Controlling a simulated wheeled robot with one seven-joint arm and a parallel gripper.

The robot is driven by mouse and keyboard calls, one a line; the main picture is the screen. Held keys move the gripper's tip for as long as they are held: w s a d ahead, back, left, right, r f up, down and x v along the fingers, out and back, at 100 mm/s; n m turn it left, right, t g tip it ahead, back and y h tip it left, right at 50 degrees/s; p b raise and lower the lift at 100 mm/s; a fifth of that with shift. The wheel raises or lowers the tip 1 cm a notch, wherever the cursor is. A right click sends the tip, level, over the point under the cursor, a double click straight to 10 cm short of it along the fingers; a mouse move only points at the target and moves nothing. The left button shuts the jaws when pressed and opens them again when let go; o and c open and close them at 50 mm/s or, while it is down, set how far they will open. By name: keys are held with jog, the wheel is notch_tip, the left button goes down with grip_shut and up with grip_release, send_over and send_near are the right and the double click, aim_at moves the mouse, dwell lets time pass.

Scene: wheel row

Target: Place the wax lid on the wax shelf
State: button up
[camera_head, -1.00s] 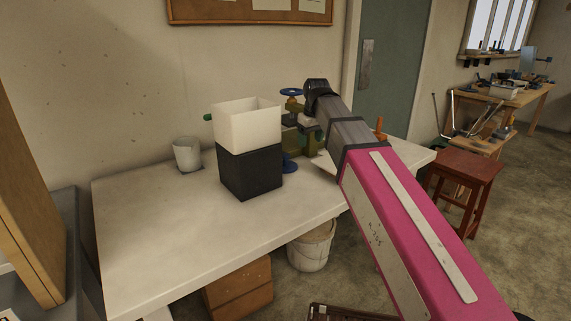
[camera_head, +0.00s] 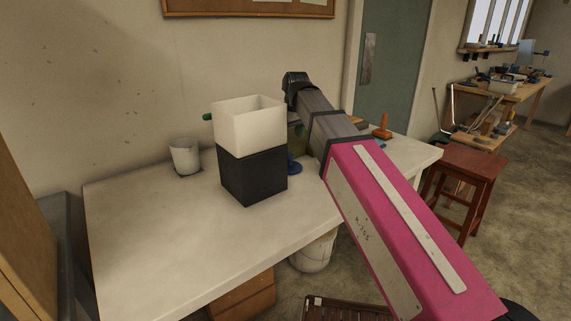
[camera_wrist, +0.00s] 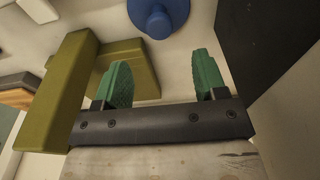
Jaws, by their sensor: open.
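My gripper (camera_wrist: 162,68) is open, with two green fingers spread and nothing between them. In the wrist view a round blue piece with a central knob (camera_wrist: 158,18) lies beyond the fingertips, apart from them; it may be the wax lid, but I cannot tell for sure. Blue also shows low beside the black box in the head view (camera_head: 294,165). An olive, block-like fixture (camera_wrist: 66,92) stands close on the left of the fingers. I cannot tell which thing is the wax shelf. In the head view the gripper is mostly hidden behind the white box and my arm.
An open white box (camera_head: 250,130) sits on a black box (camera_head: 254,178) on the pale table (camera_head: 165,245). The black side (camera_wrist: 262,40) rises close to the right finger. A white cup (camera_head: 185,155) stands at the back left. The table's front left is clear.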

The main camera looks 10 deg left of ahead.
jog(key=shift+w+a+f, duration=0.15)
jog(key=shift+f, duration=1.65)
jog(key=shift+w+a+f, duration=0.1)
jog(key=shift+a+f, duration=0.05)
jog(key=shift+f, duration=1.6)
jog(key=shift+w+a+f, duration=0.15)
jog(key=shift+f, duration=1.65)
jog(key=c, duration=1.1)
jog(key=shift+o, duration=0.2)
jog(key=shift+r, duration=0.1)
